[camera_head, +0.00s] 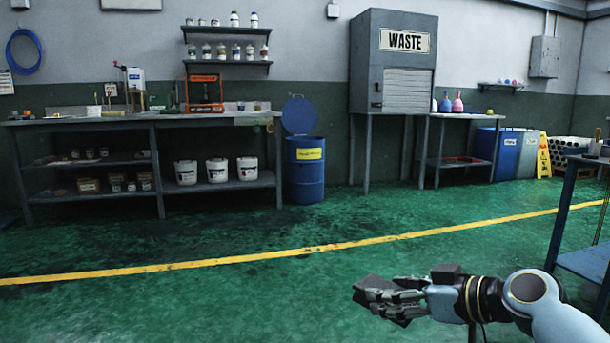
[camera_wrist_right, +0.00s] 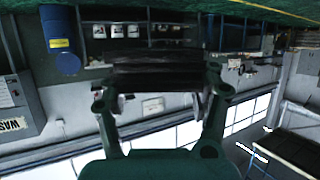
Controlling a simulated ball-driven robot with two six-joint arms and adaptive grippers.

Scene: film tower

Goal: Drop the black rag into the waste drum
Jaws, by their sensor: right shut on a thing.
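My right gripper (camera_head: 392,300) reaches in from the lower right in the head view, above the green floor. It is shut on the black rag (camera_head: 374,286), a dark folded piece at its fingertips. In the right wrist view the rag (camera_wrist_right: 160,72) is a dark band between the fingers. The waste drum (camera_head: 305,180) is a blue barrel with a yellow label, standing by the back wall. Its round blue lid (camera_head: 299,115) stands raised at the back. The drum also shows upside down in the wrist view (camera_wrist_right: 60,40), well apart from the gripper. My left gripper is not in view.
A long workbench (camera_head: 150,119) with bottles, tools and white buckets stands left of the drum. A grey WASTE cabinet (camera_head: 389,55) stands to its right. A blue-topped table (camera_head: 588,262) is at the right edge. The green floor before the drum is clear, crossed by a yellow line (camera_head: 300,252).

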